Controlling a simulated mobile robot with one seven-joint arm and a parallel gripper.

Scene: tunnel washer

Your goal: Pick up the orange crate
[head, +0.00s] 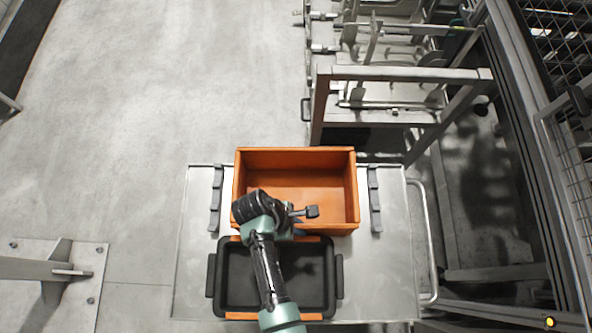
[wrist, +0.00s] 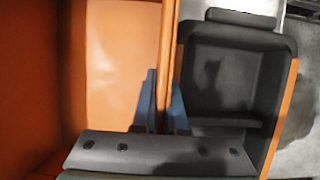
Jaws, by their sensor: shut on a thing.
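The orange crate (head: 300,158) is an open, empty box at the middle of the metal cart in the head view. Its inside fills the left of the wrist view (wrist: 105,60). My gripper (wrist: 163,100) is shut on the crate's near wall, with one blue finger on each side of the thin rim. In the head view my wrist and gripper (head: 288,222) cover part of the crate's near side and hide the fingertips. The crate looks level. I cannot tell whether its base touches the cart.
A black tray (head: 229,309) with side handles and orange edges lies close to the crate's near side, also in the wrist view (wrist: 228,122). The metal cart (head: 385,290) has dark rails (head: 375,200) beside the crate. A metal frame (head: 400,74) stands behind; open floor lies left.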

